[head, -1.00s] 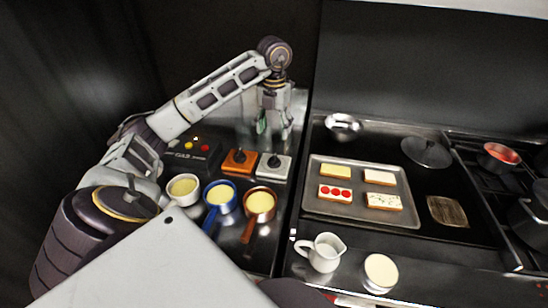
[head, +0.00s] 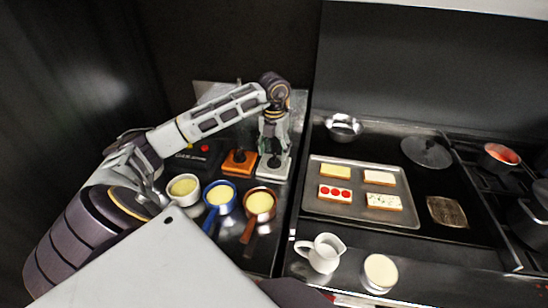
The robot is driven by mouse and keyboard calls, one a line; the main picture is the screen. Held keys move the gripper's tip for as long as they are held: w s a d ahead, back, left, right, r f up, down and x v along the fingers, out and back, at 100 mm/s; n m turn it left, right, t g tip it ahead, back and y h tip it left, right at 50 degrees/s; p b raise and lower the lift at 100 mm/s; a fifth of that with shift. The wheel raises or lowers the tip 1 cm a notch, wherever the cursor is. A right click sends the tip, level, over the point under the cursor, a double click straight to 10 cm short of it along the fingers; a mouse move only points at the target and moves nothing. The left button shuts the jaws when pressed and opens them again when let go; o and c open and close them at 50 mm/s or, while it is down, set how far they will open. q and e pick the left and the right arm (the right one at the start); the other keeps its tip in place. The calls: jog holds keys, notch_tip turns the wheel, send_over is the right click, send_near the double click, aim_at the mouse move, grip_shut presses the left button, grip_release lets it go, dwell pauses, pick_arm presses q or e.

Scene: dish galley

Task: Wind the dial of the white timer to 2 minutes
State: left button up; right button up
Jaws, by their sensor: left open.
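The white timer (head: 273,174) stands on the steel counter, right of an orange timer (head: 239,163). My left gripper (head: 273,156) points down right over the white timer, with its fingers around or just above the dark dial. The jaws are open. The fingers hide most of the dial, so I cannot read its setting or tell whether they touch it. My right gripper is not in the head view.
In front of the timers are a white cup (head: 183,189), a blue pan (head: 219,195) and a brown pan (head: 259,203). A dark box with buttons (head: 195,156) is to the left. A tray of toasts (head: 316,208) lies to the right, with a white jug (head: 321,253) nearer.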

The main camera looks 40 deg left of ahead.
aim_at(274, 157)
pick_arm(q)
notch_tip(274, 157, down, 3)
jog(key=shift+r, duration=0.2)
jog(key=shift+f, duration=0.5)
jog(key=c, duration=1.1)
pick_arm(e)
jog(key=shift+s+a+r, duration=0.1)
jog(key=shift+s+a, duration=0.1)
pick_arm(q)
jog(key=shift+o, duration=0.2)
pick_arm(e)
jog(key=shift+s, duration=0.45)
pick_arm(q)
jog(key=o, duration=1)
jog(key=shift+c, duration=0.2)
jog(key=shift+o, duration=0.5)
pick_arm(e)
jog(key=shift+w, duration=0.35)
